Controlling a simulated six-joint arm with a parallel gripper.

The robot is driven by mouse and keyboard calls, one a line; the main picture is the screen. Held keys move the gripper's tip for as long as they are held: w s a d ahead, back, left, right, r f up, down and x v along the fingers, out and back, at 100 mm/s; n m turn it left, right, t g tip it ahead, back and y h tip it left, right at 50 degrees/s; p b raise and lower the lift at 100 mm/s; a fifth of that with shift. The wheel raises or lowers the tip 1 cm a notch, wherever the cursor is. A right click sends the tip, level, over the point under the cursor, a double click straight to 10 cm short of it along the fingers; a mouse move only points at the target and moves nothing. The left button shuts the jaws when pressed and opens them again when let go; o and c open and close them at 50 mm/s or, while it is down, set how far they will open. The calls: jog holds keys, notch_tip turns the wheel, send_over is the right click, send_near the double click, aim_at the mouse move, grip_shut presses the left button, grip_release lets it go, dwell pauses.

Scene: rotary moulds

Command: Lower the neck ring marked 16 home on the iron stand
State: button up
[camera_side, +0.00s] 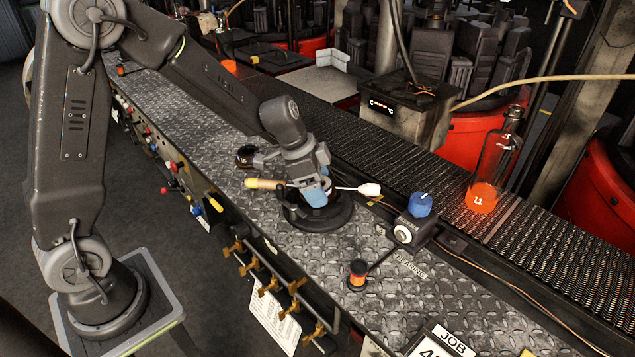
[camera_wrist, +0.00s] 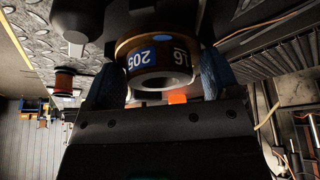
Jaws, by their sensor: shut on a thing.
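The neck ring (camera_wrist: 158,58) shows in the wrist view as a short brown-and-dark collar with a pale round opening. It bears a blue label reading 205 and a dark label reading 16. My gripper (camera_wrist: 160,82) is shut on it, with a blue pad on either side; the blue fingertips also show in the side view (camera_side: 315,194). In the side view the fingers are right over the black round iron stand (camera_side: 335,220), and they hide most of the ring. I cannot tell whether the ring touches the stand or is fully seated.
A wooden-handled tool (camera_side: 265,184) and a white-tipped swab (camera_side: 368,189) flank the gripper. A dark ring (camera_side: 245,156) lies behind left. A blue knob (camera_side: 420,204) and an orange spool (camera_side: 357,271) are to the right. A bottle (camera_side: 492,165) stands on the conveyor.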

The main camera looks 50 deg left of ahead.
jog(key=o, duration=0.9)
jog(key=shift+f, duration=0.3)
jog(key=shift+c, duration=0.2)
jog(key=shift+o, duration=0.5)
jog(key=shift+s, duration=0.1)
jog(key=shift+d+f, duration=0.1)
jog(key=v, duration=1.4)
jog(key=shift+r, duration=0.35)
notch_tip(320, 180, up, 7)
